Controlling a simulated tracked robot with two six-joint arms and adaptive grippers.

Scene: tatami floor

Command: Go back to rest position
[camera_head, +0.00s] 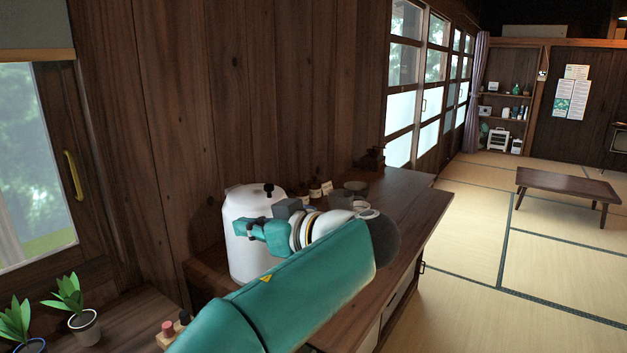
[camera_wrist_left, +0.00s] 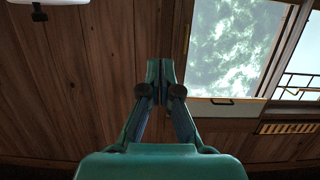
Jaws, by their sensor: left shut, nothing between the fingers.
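My left gripper (camera_head: 247,229) is at the end of my green left arm, in front of a white rounded container (camera_head: 241,263) with a dark knob on its lid. I cannot tell whether it touches the container. In the left wrist view the gripper (camera_wrist_left: 160,77) has its fingers together with nothing between them. It points towards the wooden wall and a window (camera_wrist_left: 232,45). My right gripper is not in view.
A dark wooden cabinet (camera_head: 415,200) holds the white container, cups and small jars by the wall. Potted plants (camera_head: 84,326) stand at the lower left. A low table (camera_head: 568,186) stands on the tatami floor (camera_head: 470,290), which is largely clear.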

